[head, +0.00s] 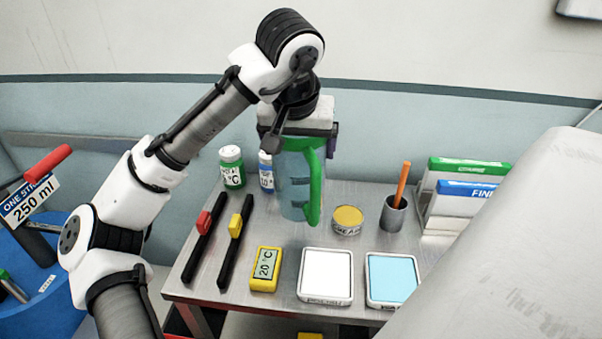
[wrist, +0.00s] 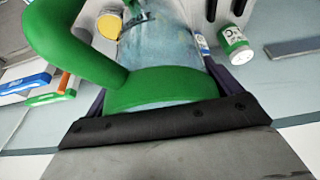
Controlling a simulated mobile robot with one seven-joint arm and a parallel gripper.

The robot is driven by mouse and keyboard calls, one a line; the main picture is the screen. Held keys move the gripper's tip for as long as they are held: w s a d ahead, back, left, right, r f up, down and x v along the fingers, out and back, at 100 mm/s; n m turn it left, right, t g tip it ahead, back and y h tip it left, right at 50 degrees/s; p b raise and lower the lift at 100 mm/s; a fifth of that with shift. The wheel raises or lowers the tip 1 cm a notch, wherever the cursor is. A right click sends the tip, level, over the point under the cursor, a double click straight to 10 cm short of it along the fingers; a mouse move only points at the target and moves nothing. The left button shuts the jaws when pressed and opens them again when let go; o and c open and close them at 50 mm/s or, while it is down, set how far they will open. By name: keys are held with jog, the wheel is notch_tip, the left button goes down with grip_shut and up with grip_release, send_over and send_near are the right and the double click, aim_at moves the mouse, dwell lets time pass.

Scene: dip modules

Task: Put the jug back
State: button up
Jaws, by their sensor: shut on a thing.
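The jug (head: 292,185) has a see-through bluish body and a green rim and handle. It is upright over the middle back of the metal table (head: 205,285). My gripper (head: 298,138) comes from above and is shut on the jug near its rim. I cannot tell whether the jug's base touches the table. In the wrist view the green handle (wrist: 62,40) runs out to the left, and the jug's body (wrist: 165,45) stretches away from the jaws. The jug's contents are not clear.
A yellow thermometer (head: 265,270), white pad (head: 325,275) and blue pad (head: 391,279) lie in front. A blue drum (head: 40,290) is far left.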

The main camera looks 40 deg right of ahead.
aim_at(295, 139)
jog(key=shift+f+p, duration=0.3)
jog(key=shift+f, duration=3.45)
jog(key=o, duration=1.3)
jog(key=shift+f, duration=0.15)
jog(key=b+v, duration=0.1)
jog(key=v, duration=1.1)
jog(key=shift+b, duration=0.35)
